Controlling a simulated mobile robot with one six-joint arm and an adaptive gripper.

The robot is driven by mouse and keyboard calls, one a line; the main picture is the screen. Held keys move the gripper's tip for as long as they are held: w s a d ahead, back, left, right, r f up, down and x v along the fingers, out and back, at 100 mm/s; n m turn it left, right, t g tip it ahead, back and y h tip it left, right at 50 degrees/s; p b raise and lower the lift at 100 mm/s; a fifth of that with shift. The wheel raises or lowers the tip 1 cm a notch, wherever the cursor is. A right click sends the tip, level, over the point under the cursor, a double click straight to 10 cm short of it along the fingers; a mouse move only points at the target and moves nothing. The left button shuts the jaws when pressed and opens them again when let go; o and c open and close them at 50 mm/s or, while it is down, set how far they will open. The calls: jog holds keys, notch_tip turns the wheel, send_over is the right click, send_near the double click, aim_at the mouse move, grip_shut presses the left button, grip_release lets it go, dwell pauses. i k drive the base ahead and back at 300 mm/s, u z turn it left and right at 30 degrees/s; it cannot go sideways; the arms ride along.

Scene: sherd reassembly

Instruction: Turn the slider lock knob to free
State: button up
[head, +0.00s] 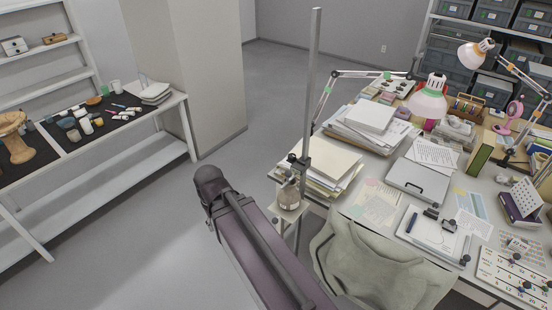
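A tall grey upright post (311,80) stands at the near left corner of the desk. A dark slider block (302,164) sits on the post, low down, near the height of the paper stacks. A small dark knob (292,158) seems to stick out on its left side; it is too small to tell how it is turned. My own purple-grey arm link rises from the bottom of the head view and ends just left of the post. My gripper is not in view.
The desk (349,205) holds paper stacks, lamps and a clipboard. A greenish-grey draped chair (365,262) is right of my arm. Shelving (110,172) stands left; the floor (235,165) between is clear.

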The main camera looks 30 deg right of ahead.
aim_at(292, 157)
jog(key=u, duration=0.75)
jog(key=i, duration=1.15)
jog(key=u, duration=1.4)
jog(key=k, duration=0.05)
jog(key=z, duration=3.7)
